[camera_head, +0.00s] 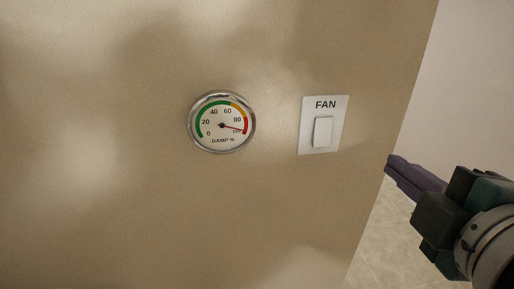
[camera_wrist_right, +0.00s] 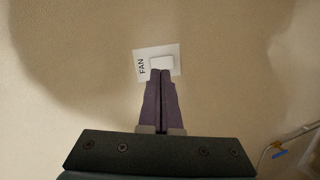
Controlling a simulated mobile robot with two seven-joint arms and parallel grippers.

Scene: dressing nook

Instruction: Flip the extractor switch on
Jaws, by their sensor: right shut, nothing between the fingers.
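A white wall switch plate (camera_head: 309,136) marked FAN is fixed to the beige wall, with a white rocker switch (camera_head: 323,131) below the lettering. In the right wrist view the plate (camera_wrist_right: 142,54) appears turned sideways, with its rocker (camera_wrist_right: 161,63) just beyond my fingertips. My right gripper (camera_head: 391,164) is shut and empty, to the right of and a little lower than the plate in the head view. It also shows in the right wrist view (camera_wrist_right: 160,73), pointing at the rocker and overlapping the plate's edge. I cannot tell the rocker's position. My left gripper is out of view.
A round damp gauge (camera_head: 222,122) hangs left of the switch, its needle in the red near 100. The wall ends at an edge right of the switch, with pale floor (camera_head: 384,240) beyond. A blue-handled thing (camera_wrist_right: 279,154) shows at the lower right of the wrist view.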

